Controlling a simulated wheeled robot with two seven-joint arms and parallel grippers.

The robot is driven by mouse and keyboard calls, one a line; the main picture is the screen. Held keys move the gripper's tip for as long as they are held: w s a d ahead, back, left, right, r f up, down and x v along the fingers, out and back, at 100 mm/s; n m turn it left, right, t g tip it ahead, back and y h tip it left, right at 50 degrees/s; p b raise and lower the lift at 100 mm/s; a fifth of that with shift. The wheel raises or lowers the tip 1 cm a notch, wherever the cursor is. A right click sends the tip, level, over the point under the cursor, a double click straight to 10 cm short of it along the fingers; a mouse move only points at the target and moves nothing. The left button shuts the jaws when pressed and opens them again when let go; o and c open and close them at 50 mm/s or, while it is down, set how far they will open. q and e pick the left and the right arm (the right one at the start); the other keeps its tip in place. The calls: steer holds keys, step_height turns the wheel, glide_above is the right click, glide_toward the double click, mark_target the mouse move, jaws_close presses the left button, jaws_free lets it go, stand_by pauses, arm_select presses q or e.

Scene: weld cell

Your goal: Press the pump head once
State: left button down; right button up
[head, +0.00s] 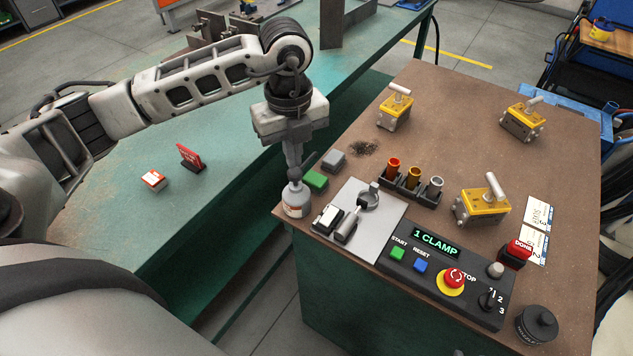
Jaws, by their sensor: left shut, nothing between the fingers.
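The pump bottle (296,203) is a grey-white bottle with an orange-and-white label. It stands upright at the left edge of the brown-topped bench (440,115). My left gripper (293,176) points down over the bottle's top, with its fingers shut and nothing between them. The fingertips are at or just above the pump head, which they largely hide; I cannot tell whether they touch it. A dark slanted piece shows beside the fingers and may be the pump's spout. My right gripper is not in view.
Several yellow magnet blocks (483,203) stand farther right. The green table (225,185) is left.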

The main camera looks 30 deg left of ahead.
mark_target(294, 171)
arm_select(q)
steer(key=shift+f, duration=0.1)
steer(key=shift+f+b, duration=1.35)
steer(key=shift+f, duration=0.3)
steer(key=shift+r, duration=0.2)
steer(key=shift+r+p, duration=0.5)
steer(key=shift+p, duration=0.05)
steer(key=shift+r+p, duration=0.65)
steer(key=shift+r, duration=0.25)
step_height(294, 171, up, 6)
steer(key=p, duration=0.4)
